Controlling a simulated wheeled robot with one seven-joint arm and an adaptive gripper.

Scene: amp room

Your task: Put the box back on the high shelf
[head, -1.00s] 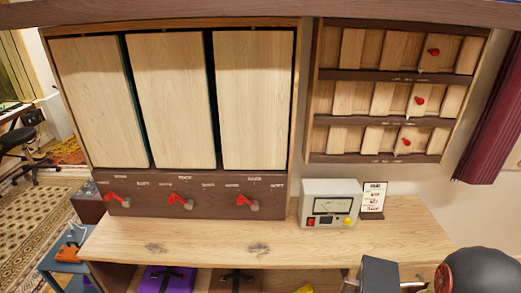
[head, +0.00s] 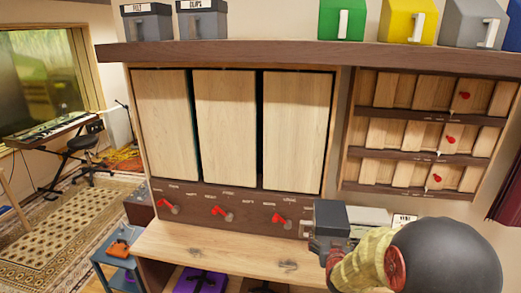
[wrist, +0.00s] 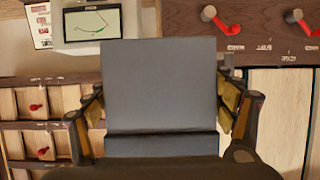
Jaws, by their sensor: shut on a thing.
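A grey box (wrist: 160,85) fills the middle of the wrist view, with my gripper's fingers (wrist: 161,103) shut on its two sides. In the head view the held grey box (head: 331,218) is above the worktop, in front of the cabinet's lower right. My gripper (head: 335,262) is partly hidden by my arm there. The high shelf (head: 290,57) runs across the top of the head view, above the held box. Bare shelf room lies between the grey box marked CLIPS (head: 203,22) and the green box (head: 342,20).
Another grey box (head: 147,22) stands left on the shelf; a yellow box (head: 408,22) and a grey one (head: 470,24) stand right. Below are wooden cabinet panels (head: 225,130) with red levers, and a rack (head: 425,135). A meter (wrist: 92,22) sits close behind the held box.

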